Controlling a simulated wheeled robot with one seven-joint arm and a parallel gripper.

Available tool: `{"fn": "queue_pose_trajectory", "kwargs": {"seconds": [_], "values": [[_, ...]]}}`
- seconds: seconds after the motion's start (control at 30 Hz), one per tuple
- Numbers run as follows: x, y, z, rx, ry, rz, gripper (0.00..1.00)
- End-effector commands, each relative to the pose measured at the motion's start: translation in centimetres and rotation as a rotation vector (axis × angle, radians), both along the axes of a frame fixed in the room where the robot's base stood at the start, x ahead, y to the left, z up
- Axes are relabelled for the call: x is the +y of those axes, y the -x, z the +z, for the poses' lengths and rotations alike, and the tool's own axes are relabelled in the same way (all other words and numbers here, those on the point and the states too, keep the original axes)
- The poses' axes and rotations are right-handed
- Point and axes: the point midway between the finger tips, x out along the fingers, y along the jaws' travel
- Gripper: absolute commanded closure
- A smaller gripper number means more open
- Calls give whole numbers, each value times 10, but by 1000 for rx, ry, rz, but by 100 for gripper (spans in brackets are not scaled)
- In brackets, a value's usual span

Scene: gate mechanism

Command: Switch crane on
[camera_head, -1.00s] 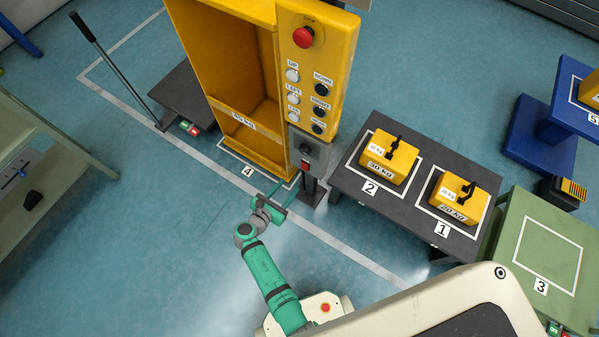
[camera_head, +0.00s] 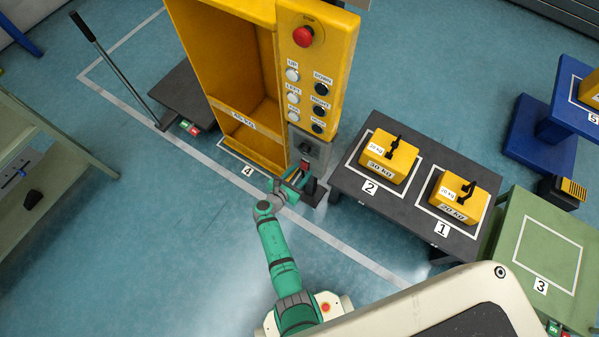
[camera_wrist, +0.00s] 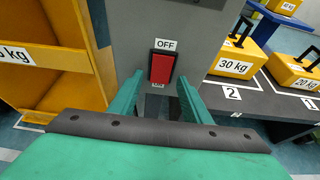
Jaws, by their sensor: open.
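The crane control panel is a tall yellow box (camera_head: 322,60) with a red stop button (camera_head: 303,37) and two columns of white and black buttons. Below it is a grey switch box (camera_head: 310,148). In the wrist view the grey box (camera_wrist: 205,45) carries a red rocker switch (camera_wrist: 162,67) with an OFF label (camera_wrist: 166,44) above it; a label below it is partly cut off from sight. My green gripper (camera_head: 297,178) is in front of the grey box. In the wrist view my gripper (camera_wrist: 158,92) is open, its fingers on either side below the switch, with nothing between them.
A dark table (camera_head: 345,183) with yellow weights (camera_head: 388,157) (camera_head: 459,197) stands right of the panel. A yellow cabinet (camera_head: 235,118) stands at its left. A green table (camera_head: 510,262) is at the right.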

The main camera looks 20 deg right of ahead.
Motion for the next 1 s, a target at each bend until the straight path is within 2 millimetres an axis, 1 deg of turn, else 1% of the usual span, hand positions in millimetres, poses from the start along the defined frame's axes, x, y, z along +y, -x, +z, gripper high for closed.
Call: {"fn": "queue_pose_trajectory", "kwargs": {"seconds": [0.2, 0.23, 0.27, 0.3, 0.37, 0.4, 0.67, 1.0], "values": [[-1, 0, 0, 0, 0, -1, 56], [-1, 0, 0, 0, 0, -2, 61], [-1, 0, 0, -1, -1, -3, 68], [-2, 0, 0, -1, -1, -3, 78], [-2, 0, 0, -1, -1, -3, 92], [-2, 0, 0, -1, 0, -4, 98], [-3, 1, -2, -16, 25, -7, 97], [-4, 0, -8, -107, 147, -9, 97]]}}
